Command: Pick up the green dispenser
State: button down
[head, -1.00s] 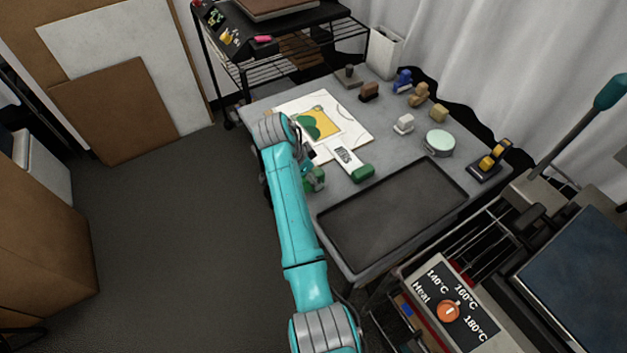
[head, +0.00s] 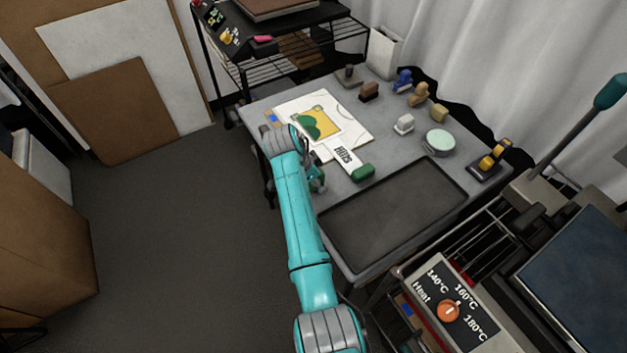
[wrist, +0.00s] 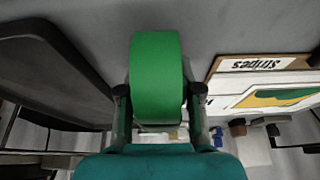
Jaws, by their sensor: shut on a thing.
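The green dispenser (wrist: 156,65) is a rounded green body, upright in the wrist view. My gripper (wrist: 157,92) has one dark finger on each side of it and is shut on it. The grey tabletop fills the view behind it; I cannot tell whether the dispenser touches the table. In the head view my teal arm hides most of the gripper and the dispenser, at the table's left edge.
A dark tray (head: 395,215) lies on the grey table near the front. Several small stamps and a round pale green tin (head: 438,141) stand farther back.

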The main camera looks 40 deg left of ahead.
notch_tip(320, 180, up, 10)
dwell(0.6)
jog(key=c, duration=1.3)
grip_release()
jog(key=shift+c, duration=0.2)
jog(key=c, duration=0.4)
jog(key=shift+c, duration=0.2)
